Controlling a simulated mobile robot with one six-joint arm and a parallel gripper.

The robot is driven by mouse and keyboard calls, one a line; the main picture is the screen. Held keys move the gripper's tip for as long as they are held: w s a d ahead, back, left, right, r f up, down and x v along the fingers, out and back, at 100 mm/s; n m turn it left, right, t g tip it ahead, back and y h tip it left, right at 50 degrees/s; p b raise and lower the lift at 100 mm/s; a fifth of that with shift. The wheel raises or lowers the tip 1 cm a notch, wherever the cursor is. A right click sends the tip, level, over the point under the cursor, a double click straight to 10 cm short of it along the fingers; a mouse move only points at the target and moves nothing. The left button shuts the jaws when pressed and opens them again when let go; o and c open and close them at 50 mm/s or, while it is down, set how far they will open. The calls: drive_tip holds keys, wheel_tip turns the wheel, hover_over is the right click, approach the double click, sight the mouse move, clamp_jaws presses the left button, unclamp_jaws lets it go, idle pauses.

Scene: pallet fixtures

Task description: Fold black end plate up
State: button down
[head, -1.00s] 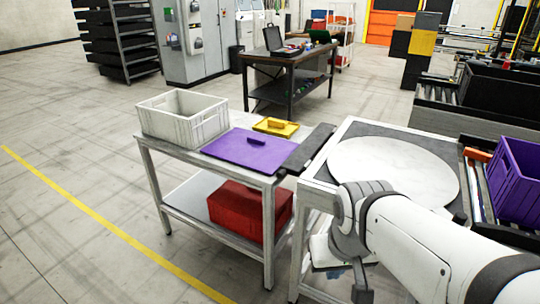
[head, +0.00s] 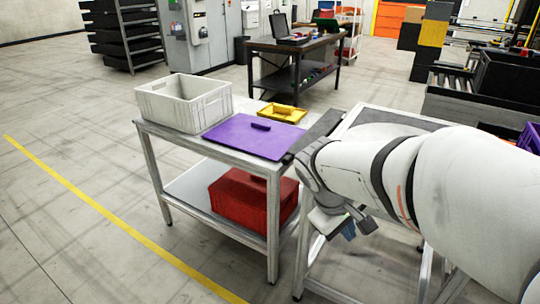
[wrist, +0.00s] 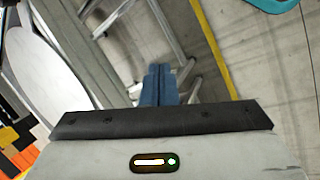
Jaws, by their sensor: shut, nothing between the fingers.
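The black end plate (head: 318,130) is a long dark flat strip along the near left edge of the round-topped fixture (head: 345,118), beside the work table. It lies roughly level, and my arm hides its lower end. My gripper (head: 349,231) hangs below and in front of the plate, beside the fixture's frame, apart from the plate. In the wrist view, my blue fingers (wrist: 158,84) are together and empty, with the floor and grey frame legs behind them. I cannot make out the plate there.
The work table (head: 165,133) holds a grey bin (head: 183,106), a purple lid (head: 250,138) and a yellow tray (head: 284,112). A red crate (head: 250,199) stands on its lower shelf. A purple crate (head: 530,138) is at the right. Floor left of the table is clear.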

drive_tip(key=w+f+n+t+h+b, duration=0.2)
drive_tip(key=w+f+n+h+b, duration=0.25)
drive_tip(key=w, duration=0.45)
drive_tip(key=w+f+n+t+h+b, duration=0.2)
drive_tip(key=w+f+n+h+b, duration=0.15)
drive_tip(key=w+f+b, duration=0.4)
drive_tip(key=w+a+f+n+t+b, duration=0.35)
drive_tip(key=w+a+n+t, duration=0.3)
drive_tip(key=w, duration=0.35)
drive_tip(key=w+a+f+n+t+b, duration=0.3)
drive_tip(key=w+a+n+t+b, duration=0.25)
drive_tip(key=w+a, duration=0.3)
drive_tip(key=w+d+r+g, duration=0.1)
drive_tip(key=w+d+r, duration=0.1)
drive_tip(key=w+d, duration=0.4)
drive_tip(key=shift+w+d+b, duration=0.3)
drive_tip(key=shift+w+b, duration=0.1)
drive_tip(key=shift+w, duration=0.45)
